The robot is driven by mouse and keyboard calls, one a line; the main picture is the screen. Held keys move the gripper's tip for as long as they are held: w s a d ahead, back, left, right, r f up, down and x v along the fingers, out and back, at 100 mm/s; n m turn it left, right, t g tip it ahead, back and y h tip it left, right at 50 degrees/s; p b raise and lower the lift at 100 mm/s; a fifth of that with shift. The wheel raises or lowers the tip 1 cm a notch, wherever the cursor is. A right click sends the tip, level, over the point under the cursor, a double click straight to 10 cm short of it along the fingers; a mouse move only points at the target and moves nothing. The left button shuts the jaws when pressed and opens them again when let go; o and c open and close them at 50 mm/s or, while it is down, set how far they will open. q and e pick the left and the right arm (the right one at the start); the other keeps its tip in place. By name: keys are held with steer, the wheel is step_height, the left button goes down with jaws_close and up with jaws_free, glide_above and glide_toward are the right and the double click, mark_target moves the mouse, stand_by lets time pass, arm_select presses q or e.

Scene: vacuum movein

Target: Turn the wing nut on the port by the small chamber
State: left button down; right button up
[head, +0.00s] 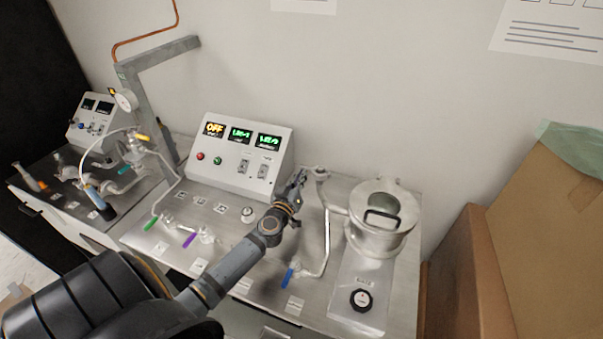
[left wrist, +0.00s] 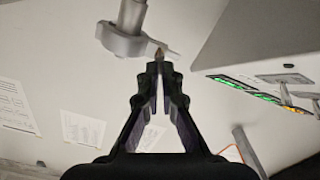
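The small chamber (head: 382,218) is a round metal vessel with a black-handled lid, at the right of the bench in the head view. A port with a metal clamp (head: 321,173) stands just left of it. My left gripper (head: 302,175) is beside this port. In the left wrist view the clamp (left wrist: 122,43) is just ahead of my fingertips (left wrist: 160,66). A small brownish piece, probably the wing nut (left wrist: 159,54), sits right at the fingertips. The fingers are close together with a narrow gap; whether they grip it I cannot tell. My right gripper is not in view.
A control box (head: 240,155) with lit displays stands behind the bench top (head: 225,228). A pipe with a blue-handled valve (head: 289,277) runs in front of the port. A black knob (head: 361,299) is at the front right. Cardboard boxes (head: 545,215) stand at the right.

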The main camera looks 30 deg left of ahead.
arm_select(q)
step_height(320, 180, down, 2)
steer(key=n+b, duration=0.1)
steer(key=n, duration=1.3)
steer(key=n+b, duration=0.1)
steer(key=n, duration=1.4)
steer(key=shift+d+f+n+b, duration=0.15)
steer(key=shift+f+n+b, duration=0.05)
steer(key=shift+n+b, duration=0.15)
steer(key=shift+n, duration=0.25)
steer(key=c, duration=1.8)
jaws_free()
steer(key=shift+o, duration=0.2)
steer(key=shift+w, duration=0.1)
